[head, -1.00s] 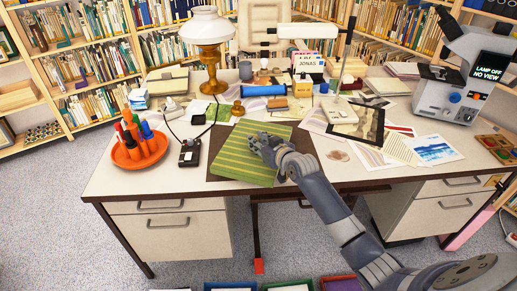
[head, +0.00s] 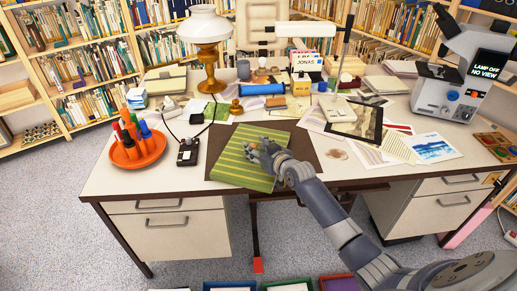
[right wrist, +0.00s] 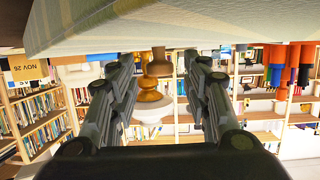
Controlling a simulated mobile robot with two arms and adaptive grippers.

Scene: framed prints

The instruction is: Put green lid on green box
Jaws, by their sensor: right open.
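The green striped lid (head: 238,163) lies flat on the desk, over a dark mat, with its near edge at the desk's front edge. My right gripper (head: 262,151) is over the lid's right part, fingers pointing to the far left. In the right wrist view, which is upside down, the fingers (right wrist: 158,75) are spread with nothing between them. A broad pale green surface (right wrist: 180,25) beside them looks like the lid. A box with a green rim (head: 266,287) shows at the bottom edge of the head view, mostly cut off. My left gripper is not in view.
On the desk are an orange tray of pens (head: 137,155), a brass lamp (head: 210,60), a small black device (head: 188,152), a framed photo (head: 357,122) and a microscope (head: 455,90). Other coloured boxes, one blue-rimmed (head: 230,286), stand on the floor beside the green-rimmed box.

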